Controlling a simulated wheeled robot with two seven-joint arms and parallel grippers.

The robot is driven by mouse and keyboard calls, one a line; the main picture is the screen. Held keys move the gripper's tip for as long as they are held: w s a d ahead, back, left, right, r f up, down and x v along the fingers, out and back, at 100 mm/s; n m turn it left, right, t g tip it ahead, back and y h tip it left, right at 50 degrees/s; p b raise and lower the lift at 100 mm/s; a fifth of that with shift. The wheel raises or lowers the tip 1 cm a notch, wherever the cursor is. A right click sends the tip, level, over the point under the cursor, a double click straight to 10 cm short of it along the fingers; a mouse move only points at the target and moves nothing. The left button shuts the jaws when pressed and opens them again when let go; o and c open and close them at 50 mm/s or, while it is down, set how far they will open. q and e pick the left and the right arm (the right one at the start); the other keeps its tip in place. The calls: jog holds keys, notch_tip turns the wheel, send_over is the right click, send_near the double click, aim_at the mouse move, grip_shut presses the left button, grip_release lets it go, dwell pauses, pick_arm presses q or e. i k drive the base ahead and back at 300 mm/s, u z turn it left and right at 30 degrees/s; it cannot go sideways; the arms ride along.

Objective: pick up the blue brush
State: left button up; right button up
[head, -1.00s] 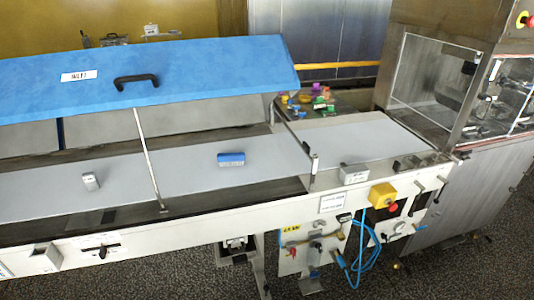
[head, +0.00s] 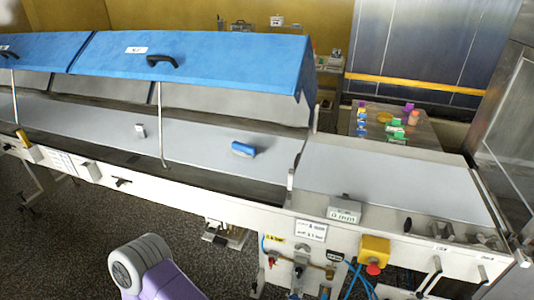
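The blue brush (head: 243,149) lies on the grey conveyor belt (head: 205,142) under the raised blue cover, right of the thin prop rod. Its blue body faces up and a paler edge shows along its side. Neither of my grippers shows in the head view. A purple and grey part of my own arm shows at the bottom left, well apart from the brush.
A small white and grey block (head: 140,131) lies on the belt left of the rod. The blue cover (head: 215,65) overhangs the belt. A yellow box with a red button (head: 374,252) is on the front right. A table with several colourful items (head: 385,122) stands behind.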

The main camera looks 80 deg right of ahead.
aim_at(243, 149)
jog(key=z, duration=1.55)
